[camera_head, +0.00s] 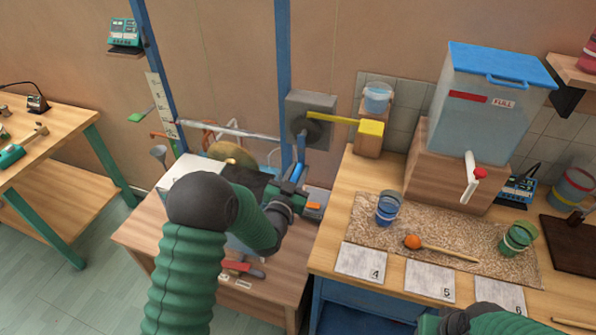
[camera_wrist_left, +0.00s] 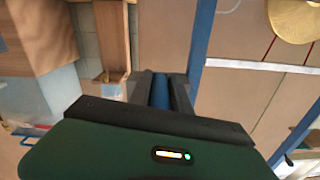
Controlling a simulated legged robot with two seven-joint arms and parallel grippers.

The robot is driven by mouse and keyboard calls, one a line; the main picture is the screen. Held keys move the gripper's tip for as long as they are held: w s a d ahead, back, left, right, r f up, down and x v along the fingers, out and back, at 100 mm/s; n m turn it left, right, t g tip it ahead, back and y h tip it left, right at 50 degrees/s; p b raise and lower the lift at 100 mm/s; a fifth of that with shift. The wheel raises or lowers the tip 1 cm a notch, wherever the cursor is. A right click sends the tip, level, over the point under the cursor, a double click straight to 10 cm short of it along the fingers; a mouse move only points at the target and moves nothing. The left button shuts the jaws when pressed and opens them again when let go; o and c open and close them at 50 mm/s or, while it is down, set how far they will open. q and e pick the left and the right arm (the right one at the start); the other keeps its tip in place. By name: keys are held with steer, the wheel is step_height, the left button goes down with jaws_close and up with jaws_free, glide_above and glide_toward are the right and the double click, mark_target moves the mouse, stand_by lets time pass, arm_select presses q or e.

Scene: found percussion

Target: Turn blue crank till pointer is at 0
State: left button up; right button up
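My left gripper (camera_head: 291,186) is at the right end of the left workbench, below a grey box with a dark round hub (camera_head: 310,128). A blue handle, which looks like the crank's grip (camera_wrist_left: 160,92), lies between its two dark fingers in the left wrist view, with no clear gap on either side. The same blue part (camera_head: 297,172) shows small in the head view. A white scale strip (camera_head: 160,105) with marks hangs on the wall at left. I cannot make out a pointer or its reading. My right gripper (camera_head: 455,321) is only partly in view at the bottom edge.
A yellow-ended bar (camera_head: 369,128) reaches right from the grey box. A blue post (camera_head: 284,70) stands behind my left gripper.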

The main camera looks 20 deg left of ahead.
arm_select(q)
jaws_close()
steer(key=shift+d+n, duration=0.2)
steer(key=shift+n, duration=0.1)
stand_by(1.4)
steer(key=shift+d, duration=0.15)
